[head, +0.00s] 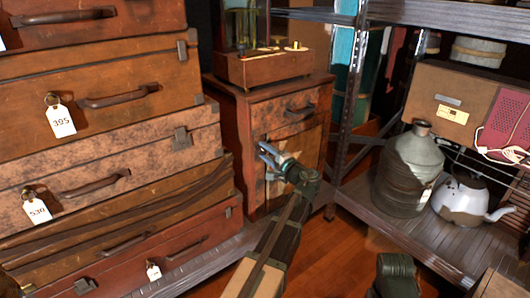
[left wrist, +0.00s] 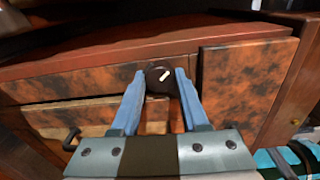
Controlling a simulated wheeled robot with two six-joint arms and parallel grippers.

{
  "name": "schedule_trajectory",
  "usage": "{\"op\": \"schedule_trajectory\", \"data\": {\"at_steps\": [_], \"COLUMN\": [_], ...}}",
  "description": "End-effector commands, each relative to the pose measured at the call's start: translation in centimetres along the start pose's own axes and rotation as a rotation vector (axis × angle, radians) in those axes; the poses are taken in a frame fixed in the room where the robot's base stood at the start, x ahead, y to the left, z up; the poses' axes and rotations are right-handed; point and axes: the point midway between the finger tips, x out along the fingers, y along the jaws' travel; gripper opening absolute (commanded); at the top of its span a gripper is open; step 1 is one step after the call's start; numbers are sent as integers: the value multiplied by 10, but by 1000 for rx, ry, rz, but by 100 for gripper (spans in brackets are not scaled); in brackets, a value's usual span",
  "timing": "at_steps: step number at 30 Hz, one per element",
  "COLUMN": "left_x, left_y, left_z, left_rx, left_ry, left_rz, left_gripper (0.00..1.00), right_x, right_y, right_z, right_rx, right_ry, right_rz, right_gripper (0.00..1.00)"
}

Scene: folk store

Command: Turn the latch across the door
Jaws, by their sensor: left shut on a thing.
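The small wooden cabinet (head: 242,160) stands in the middle of the head view, with a mottled drawer on top and a framed door (head: 308,147) below it. In the left wrist view the latch (left wrist: 160,76) is a dark round knob with a pale bar slanting up to the right. It sits on the wood between two mottled panels. My left gripper (head: 266,153) is at the cabinet's front, its blue fingers (left wrist: 160,88) closed on both sides of the knob. The latch is hidden behind the gripper in the head view.
Stacked brown suitcases (head: 100,150) with tags crowd the left. A metal rack on the right holds a grey-green can (head: 408,170), a white kettle (head: 465,200) and a radio (head: 455,105). A wooden box device (head: 265,68) stands on the cabinet. Wooden floor (head: 335,250) shows in front.

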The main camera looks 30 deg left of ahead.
Motion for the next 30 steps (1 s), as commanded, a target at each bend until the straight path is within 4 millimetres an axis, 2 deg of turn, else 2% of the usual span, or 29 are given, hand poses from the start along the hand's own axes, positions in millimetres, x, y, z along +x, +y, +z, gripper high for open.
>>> {"op": "schedule_trajectory", "data": {"at_steps": [18, 30], "left_x": [0, 0], "left_y": [1, 1], "left_z": [-2, -2], "left_rx": [538, 714], "left_ry": [-14, -18], "left_rz": [18, 23], "left_gripper": [0, 0], "right_x": [-2, -2], "right_y": [0, 0], "right_z": [0, 0], "right_rx": [-1, 0], "right_ry": [0, 0], "right_rz": [0, 0], "right_gripper": [0, 0]}}
